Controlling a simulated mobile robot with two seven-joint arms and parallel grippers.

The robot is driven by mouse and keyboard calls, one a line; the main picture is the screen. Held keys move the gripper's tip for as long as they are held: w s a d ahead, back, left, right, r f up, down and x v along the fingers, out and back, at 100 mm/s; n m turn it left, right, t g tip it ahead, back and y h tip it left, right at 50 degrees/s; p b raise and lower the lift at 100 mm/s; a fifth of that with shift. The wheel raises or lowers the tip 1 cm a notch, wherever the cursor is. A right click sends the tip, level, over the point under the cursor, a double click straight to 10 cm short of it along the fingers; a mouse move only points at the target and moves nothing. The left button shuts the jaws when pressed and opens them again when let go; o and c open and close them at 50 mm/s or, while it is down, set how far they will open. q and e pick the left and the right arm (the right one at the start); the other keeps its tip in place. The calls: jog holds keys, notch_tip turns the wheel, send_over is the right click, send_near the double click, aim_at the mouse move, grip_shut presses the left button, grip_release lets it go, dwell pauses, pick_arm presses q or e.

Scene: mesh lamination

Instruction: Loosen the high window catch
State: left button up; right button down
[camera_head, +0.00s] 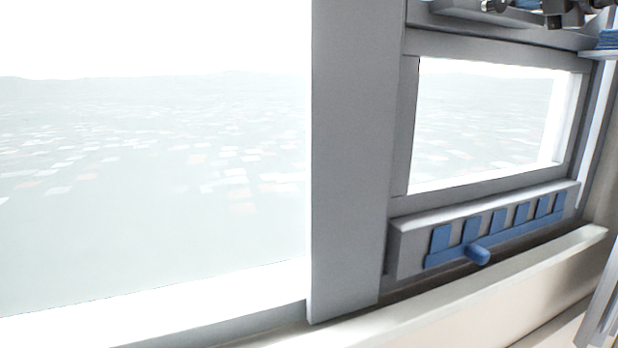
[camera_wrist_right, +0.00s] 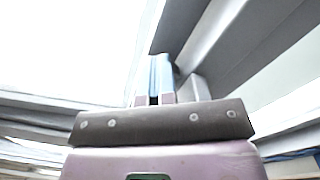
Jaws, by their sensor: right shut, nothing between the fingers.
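In the right wrist view a narrow light-blue upright piece (camera_wrist_right: 160,75), which looks like the window catch, stands against the grey frame. My right gripper (camera_wrist_right: 154,99) is shut just in front of its lower part, with nothing between the fingers. I cannot tell whether the fingers touch the blue piece. In the head view, part of a blue fitting (camera_head: 607,40) shows at the top right edge, cut off by the picture. Dark metal parts (camera_head: 550,10) are beside it, too cropped to identify. My left gripper is in neither view.
A small window pane (camera_head: 485,125) sits in a grey frame, right of a wide grey post (camera_head: 350,150). Below it is a blue slotted slider (camera_head: 500,243) with a round knob (camera_head: 477,254). A pale sill ledge (camera_head: 480,295) runs underneath. A large pane (camera_head: 150,180) fills the left.

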jog(key=shift+s+a+r+b, duration=0.2)
jog(key=shift+a+r+b, duration=0.2)
jog(key=shift+r+b, duration=0.2)
jog(key=shift+r, duration=0.15)
dwell(0.4)
jog(key=shift+d+r+p, duration=0.2)
jog(key=shift+r+p, duration=0.05)
jog(key=shift+p, duration=0.05)
jog(key=shift+s+d+f+b, duration=0.2)
jog(key=shift+s+b, duration=0.1)
jog(key=shift+b, duration=0.1)
jog(key=b+v, duration=0.2)
jog(key=v, duration=0.3)
jog(key=shift+s+r+b, duration=0.1)
jog(key=shift+b, duration=0.2)
